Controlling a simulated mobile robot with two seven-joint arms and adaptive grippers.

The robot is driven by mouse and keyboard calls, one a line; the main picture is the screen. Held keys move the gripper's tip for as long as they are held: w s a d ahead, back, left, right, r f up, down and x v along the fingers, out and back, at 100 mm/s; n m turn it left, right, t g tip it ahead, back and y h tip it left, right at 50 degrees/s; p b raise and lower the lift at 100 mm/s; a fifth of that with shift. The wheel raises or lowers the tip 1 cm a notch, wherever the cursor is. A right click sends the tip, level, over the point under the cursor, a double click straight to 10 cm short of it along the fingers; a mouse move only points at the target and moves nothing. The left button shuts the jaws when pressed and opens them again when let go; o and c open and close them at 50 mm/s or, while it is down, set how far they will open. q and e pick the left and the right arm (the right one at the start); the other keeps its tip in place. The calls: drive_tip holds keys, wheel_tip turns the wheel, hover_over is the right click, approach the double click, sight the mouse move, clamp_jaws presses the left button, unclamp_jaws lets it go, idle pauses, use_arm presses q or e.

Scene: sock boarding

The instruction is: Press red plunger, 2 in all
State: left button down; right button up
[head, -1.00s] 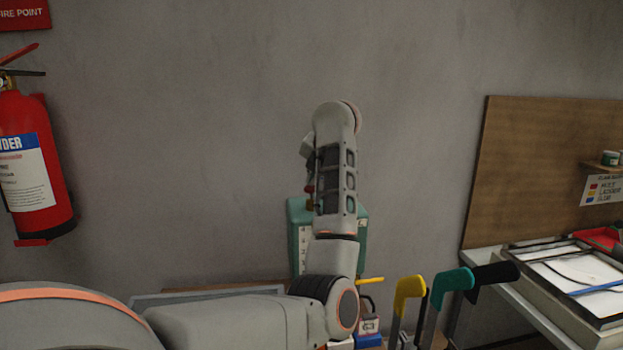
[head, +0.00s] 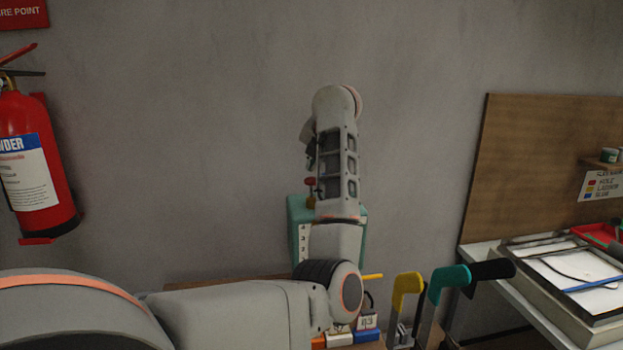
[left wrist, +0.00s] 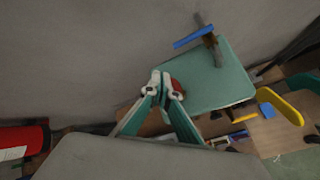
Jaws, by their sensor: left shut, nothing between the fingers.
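The red plunger (head: 310,182) stands on top of a teal box (head: 300,215) against the wall. In the left wrist view the box's teal top (left wrist: 215,80) fills the middle right, and a red part, likely the plunger's knob (left wrist: 177,86), shows just behind my fingertips. My left gripper (left wrist: 164,86) is shut and empty, its tips close together beside that red part. I cannot tell whether they touch it. In the head view my left arm hides much of the box, and the gripper is mostly hidden behind my wrist. My right gripper is not in view.
A blue bar on a grey post (left wrist: 193,37) rises from the box. Yellow (head: 407,285) and teal-handled (head: 450,280) tools stand to the right. A fire extinguisher (head: 35,160) hangs at left. A bench with a tray (head: 580,275) stands at right.

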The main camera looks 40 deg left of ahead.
sight(313, 179)
use_arm(q)
wheel_tip(313, 179, up, 3)
drive_tip(key=shift+f+p, duration=0.2)
drive_tip(key=shift+p, duration=0.15)
drive_tip(key=shift+r, duration=1.05)
idle(0.9)
